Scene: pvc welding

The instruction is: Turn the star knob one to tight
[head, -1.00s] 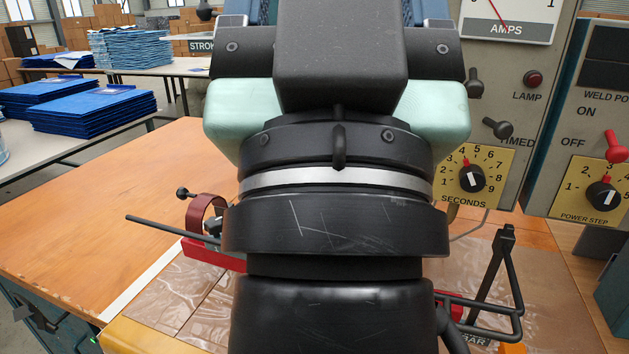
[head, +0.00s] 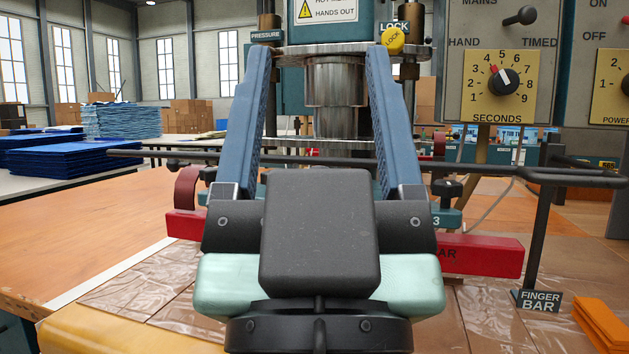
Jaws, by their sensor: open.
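My gripper (head: 322,62) is in the middle of the head view, seen from behind. Its two blue fingers stand wide apart with nothing held between them. A steel press column (head: 335,85) shows in the gap, beyond the fingers. To the right, a black knob (head: 447,188) sits on a teal block (head: 447,216) marked 3, apart from the right finger. I cannot pick out a star knob marked one; my gripper body hides the middle of the red bar (head: 480,254).
A dark finger bar (head: 545,210) on an upright runs across behind the gripper. A yellow LOCK knob (head: 392,40) is near the right fingertip. A seconds dial (head: 503,82) is at upper right. The orange tabletop (head: 90,225) at left is clear.

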